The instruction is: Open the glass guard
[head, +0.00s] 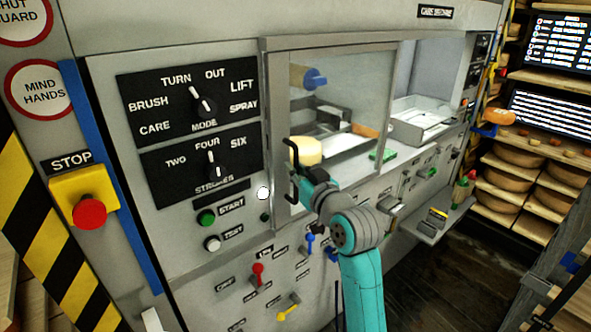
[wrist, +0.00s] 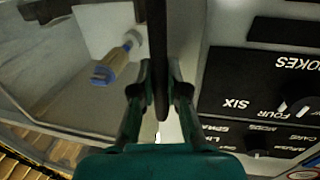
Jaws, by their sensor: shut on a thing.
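The glass guard (head: 345,85) is a clear pane in a grey metal frame on the machine's front. It stands across the left part of the bay, and the bay's right part shows with no pane in front. A black upright bar handle (head: 291,158) sits at the guard's left edge. My gripper (head: 303,185) is at the handle. In the wrist view, the gripper's fingers (wrist: 159,88) are shut on the dark handle (wrist: 157,30), one on each side. Behind the glass, a pale yellow cheese wheel (head: 307,151) shows partly.
Left of the guard are black dial panels (head: 190,100), a green start button (head: 207,217) and a red stop button (head: 89,211). Small coloured levers (head: 258,270) stick out below. A shelf (head: 445,220) juts out at right. Cheese racks (head: 515,180) stand further right.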

